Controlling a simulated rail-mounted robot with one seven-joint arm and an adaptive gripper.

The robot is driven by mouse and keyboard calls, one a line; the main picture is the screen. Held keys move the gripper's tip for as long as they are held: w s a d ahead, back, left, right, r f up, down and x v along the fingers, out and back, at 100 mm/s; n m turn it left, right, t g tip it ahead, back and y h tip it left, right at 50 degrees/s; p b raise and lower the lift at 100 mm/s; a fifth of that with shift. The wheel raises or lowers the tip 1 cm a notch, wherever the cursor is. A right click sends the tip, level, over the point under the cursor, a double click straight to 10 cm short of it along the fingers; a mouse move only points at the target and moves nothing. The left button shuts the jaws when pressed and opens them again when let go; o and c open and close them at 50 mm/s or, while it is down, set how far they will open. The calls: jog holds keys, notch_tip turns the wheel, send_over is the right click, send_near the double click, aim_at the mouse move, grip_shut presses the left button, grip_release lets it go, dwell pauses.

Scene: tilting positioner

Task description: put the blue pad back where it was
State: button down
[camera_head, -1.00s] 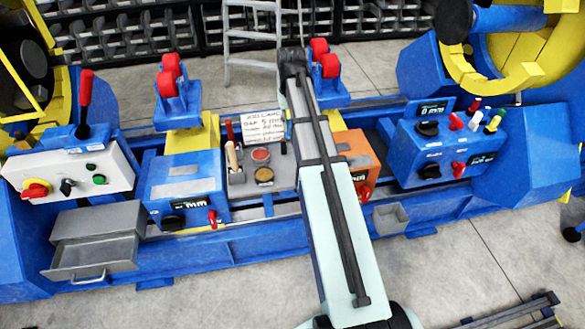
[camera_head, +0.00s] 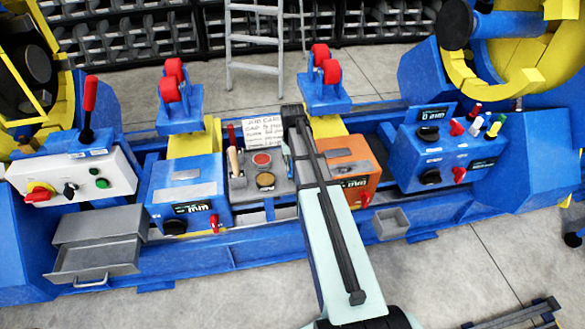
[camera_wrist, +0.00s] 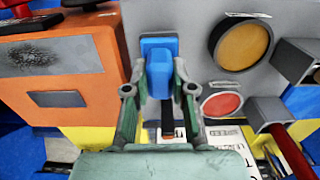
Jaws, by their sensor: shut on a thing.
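The blue pad (camera_wrist: 159,75) shows in the wrist view as a small blue block between the two fingers of my gripper (camera_wrist: 160,85). My gripper is shut on it. The pad is in front of the grey panel (camera_wrist: 205,110), and I cannot tell whether they touch. In the head view the panel (camera_head: 282,183) lies between the blue box and the orange box, and my arm covers its right part. The gripper and pad are mostly hidden there behind my arm.
The orange box (camera_head: 352,160) stands close beside my gripper; it is at the left in the wrist view (camera_wrist: 60,65). An amber disc (camera_wrist: 240,43), a red disc (camera_wrist: 221,103) and grey holders are to the right. A white card (camera_head: 264,129) stands behind the panel.

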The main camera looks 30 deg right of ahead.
jog(key=shift+f, duration=1.1)
jog(key=shift+f, duration=0.1)
jog(key=c, duration=1)
grip_release()
